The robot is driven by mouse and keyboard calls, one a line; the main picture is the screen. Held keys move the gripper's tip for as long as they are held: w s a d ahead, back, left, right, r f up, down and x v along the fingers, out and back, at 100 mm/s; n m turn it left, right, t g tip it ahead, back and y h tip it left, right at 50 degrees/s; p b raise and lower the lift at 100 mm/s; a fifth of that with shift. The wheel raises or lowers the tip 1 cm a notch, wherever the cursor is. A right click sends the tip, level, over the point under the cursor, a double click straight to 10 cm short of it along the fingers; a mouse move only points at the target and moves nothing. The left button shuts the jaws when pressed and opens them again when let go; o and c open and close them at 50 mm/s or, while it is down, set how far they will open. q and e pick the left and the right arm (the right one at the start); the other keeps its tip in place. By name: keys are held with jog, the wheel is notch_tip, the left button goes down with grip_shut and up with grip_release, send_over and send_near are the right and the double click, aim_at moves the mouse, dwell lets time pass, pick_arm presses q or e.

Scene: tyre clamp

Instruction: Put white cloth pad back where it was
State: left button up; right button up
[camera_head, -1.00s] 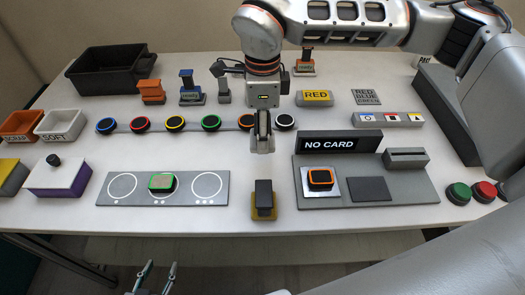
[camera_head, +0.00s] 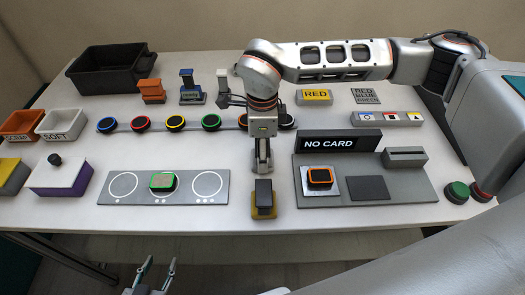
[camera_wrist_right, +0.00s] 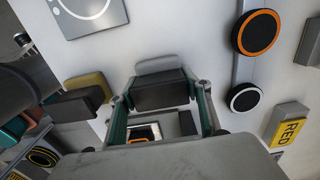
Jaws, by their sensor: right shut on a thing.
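My right gripper (camera_head: 263,165) hangs over the middle front of the table, fingers down, behind a yellow pad with a dark grip (camera_head: 264,211). In the right wrist view, my right gripper (camera_wrist_right: 163,92) is shut on the dark grip of the white cloth pad (camera_wrist_right: 158,64). The pad's pale face shows beyond the grip, between the green-sided fingers. In the head view the pad is hard to make out at the fingers. The yellow pad also shows in the right wrist view (camera_wrist_right: 90,84), left of the held pad. My left gripper (camera_head: 150,275) is open and empty at the bottom edge.
A panel with a NO CARD sign (camera_head: 340,142) stands to the right. A row of coloured discs (camera_head: 175,123) lies behind.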

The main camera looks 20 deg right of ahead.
jog(key=o, duration=1)
jog(key=shift+f, duration=0.15)
notch_tip(320, 180, up, 12)
jog(key=shift+r+b, duration=0.2)
jog(key=shift+b, duration=0.35)
